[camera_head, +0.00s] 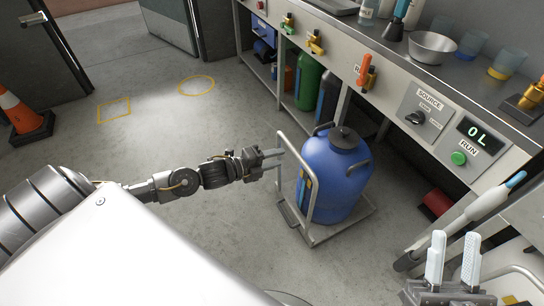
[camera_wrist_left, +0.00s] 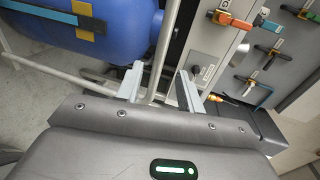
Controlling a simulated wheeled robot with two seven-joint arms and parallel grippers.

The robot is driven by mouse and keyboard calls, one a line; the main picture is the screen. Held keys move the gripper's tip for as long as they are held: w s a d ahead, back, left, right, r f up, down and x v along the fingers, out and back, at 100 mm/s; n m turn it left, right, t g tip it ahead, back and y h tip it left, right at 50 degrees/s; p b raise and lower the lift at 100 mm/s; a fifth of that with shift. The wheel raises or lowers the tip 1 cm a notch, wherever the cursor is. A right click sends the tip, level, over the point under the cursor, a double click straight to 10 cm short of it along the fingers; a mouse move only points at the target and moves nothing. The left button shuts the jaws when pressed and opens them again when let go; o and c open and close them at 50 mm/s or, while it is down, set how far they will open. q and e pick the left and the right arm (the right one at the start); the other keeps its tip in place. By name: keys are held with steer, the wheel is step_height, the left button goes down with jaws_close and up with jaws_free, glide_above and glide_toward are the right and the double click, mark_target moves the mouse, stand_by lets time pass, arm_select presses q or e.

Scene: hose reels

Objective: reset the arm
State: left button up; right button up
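My left arm reaches in from the left in the head view. Its gripper (camera_head: 273,160) has its fingertips close to the handle frame of a small cart (camera_head: 300,160). In the left wrist view the two fingers of this gripper (camera_wrist_left: 158,88) stand apart, and a pale metal bar (camera_wrist_left: 163,45) runs through the picture between them. I cannot tell whether the bar is truly within the jaws or beyond them. My right gripper (camera_head: 454,262) is at the lower right of the head view. Its two pale fingers point up, apart, with nothing between them.
The cart carries a blue tank (camera_head: 338,175), also in the left wrist view (camera_wrist_left: 120,25). A bench with a control panel (camera_head: 426,115) and colored valves (camera_head: 366,72) runs along the right. Bottles (camera_head: 308,82) stand beneath. A cone (camera_head: 22,112) stands left; floor between is clear.

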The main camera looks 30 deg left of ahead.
arm_select(q)
steer(key=shift+s+a+r, duration=0.15)
steer(key=shift+s+a, duration=0.05)
steer(key=shift+s, duration=0.25)
